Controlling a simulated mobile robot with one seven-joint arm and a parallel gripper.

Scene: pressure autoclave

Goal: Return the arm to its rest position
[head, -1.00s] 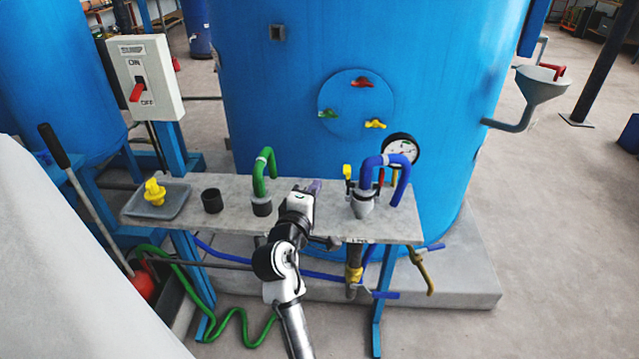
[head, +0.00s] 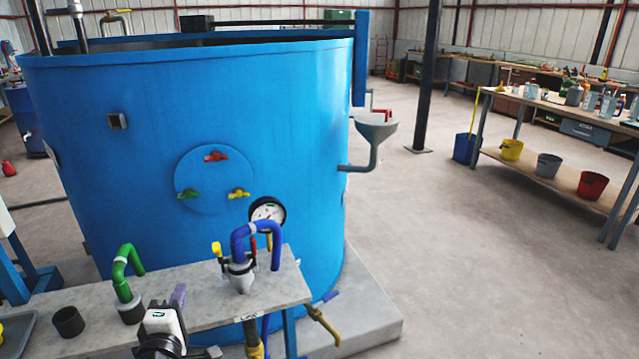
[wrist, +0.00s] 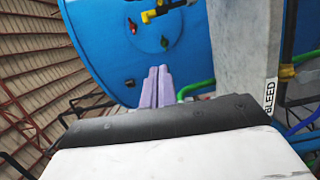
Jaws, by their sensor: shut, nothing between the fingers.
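My gripper (head: 178,296) is low in the head view, at the grey bench (head: 190,314), between the green hose and the blue hose. Its purple fingers are together and nothing is between them. The closed fingers (wrist: 155,87) also show in the wrist view, pointing toward the blue tank. My white and black wrist hides part of the bench's front edge. The rest of my arm is mostly out of the picture.
The green hose (head: 120,265) stands left of my gripper and the blue hose (head: 260,233) right of it. A black cup (head: 68,321) is farther left. Behind the bench stands the blue tank (head: 110,185) with a gauge (head: 267,212). Open floor lies right.

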